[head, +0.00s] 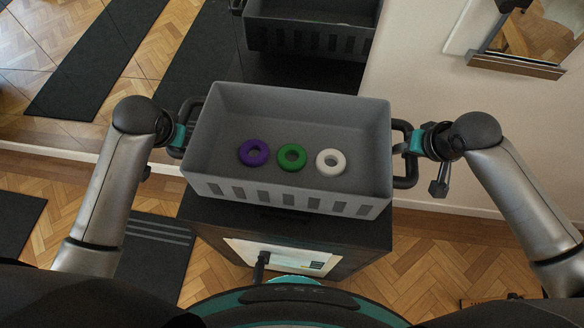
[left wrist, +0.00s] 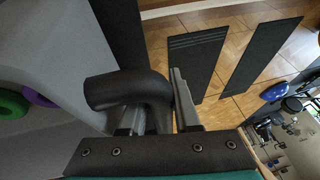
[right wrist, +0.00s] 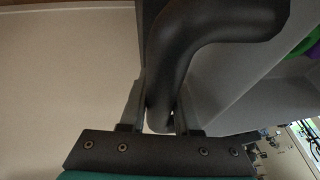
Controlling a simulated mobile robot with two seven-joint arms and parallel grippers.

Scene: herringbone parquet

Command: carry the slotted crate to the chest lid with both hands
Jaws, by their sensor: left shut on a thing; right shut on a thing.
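The grey slotted crate (head: 288,194) is level in the middle of the head view, with three rings inside: purple (head: 253,153), green (head: 292,157) and white (head: 330,162). My left gripper (head: 181,138) is shut on its left black handle, which also shows in the left wrist view (left wrist: 128,90). My right gripper (head: 411,144) is shut on the right handle, also in the right wrist view (right wrist: 180,60). A dark chest-like box (head: 290,226) is below the crate. The crate hides most of its top, and I cannot tell whether they touch.
A mirror at the back reflects the crate (head: 310,35) and mats. A dark mat (head: 155,255) lies on the parquet at left. A wooden-framed thing (head: 515,65) is on the pale wall at right. Parquet (head: 440,265) is open at front right.

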